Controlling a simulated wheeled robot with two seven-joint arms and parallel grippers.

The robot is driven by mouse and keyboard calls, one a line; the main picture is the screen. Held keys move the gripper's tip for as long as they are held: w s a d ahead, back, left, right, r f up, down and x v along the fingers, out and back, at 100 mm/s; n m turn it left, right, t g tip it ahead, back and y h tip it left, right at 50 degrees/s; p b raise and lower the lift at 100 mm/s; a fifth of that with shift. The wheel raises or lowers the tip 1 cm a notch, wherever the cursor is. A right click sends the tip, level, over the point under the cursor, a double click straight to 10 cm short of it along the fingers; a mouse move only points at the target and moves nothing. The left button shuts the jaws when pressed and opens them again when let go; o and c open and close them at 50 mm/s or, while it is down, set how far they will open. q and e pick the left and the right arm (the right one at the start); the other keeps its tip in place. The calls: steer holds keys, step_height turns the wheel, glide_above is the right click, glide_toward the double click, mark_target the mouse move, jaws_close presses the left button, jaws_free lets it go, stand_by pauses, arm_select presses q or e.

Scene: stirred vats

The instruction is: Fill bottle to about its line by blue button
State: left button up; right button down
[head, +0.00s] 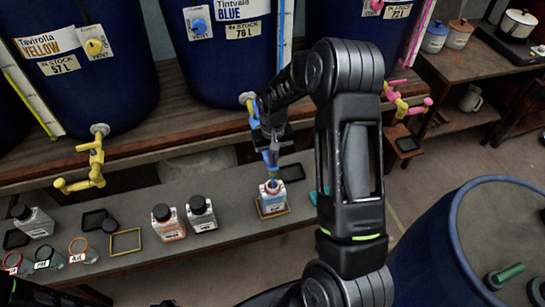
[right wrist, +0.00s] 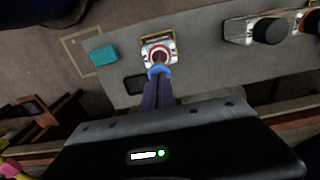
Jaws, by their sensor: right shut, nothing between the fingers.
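An open bottle (head: 273,199) with a pale label stands upright in a yellow square frame on the low bench, below the blue vat (head: 225,70). Something blue shows at its mouth; its line and fill level are too small to tell. It also shows in the right wrist view (right wrist: 158,52), with a red ring around the mouth. My right gripper (head: 272,160) is shut and empty, pointing down just above the bottle, in front of the blue tap (head: 252,112), which it partly hides. A round blue button (head: 199,26) sits on the vat's front.
Capped bottles (head: 168,222) and an empty yellow frame (head: 125,242) are left on the bench. A teal block (right wrist: 103,55) lies near the bottle. Yellow (head: 92,160) and pink (head: 405,102) taps stick out on either side. A large blue drum (head: 435,260) stands at right.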

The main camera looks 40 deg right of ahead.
step_height(320, 180, up, 4)
steer(key=p, duration=0.3)
steer(key=shift+s+d, duration=0.1)
step_height(320, 180, up, 10)
steer(key=b, duration=0.2)
steer(key=shift+f, duration=0.15)
stand_by(0.5)
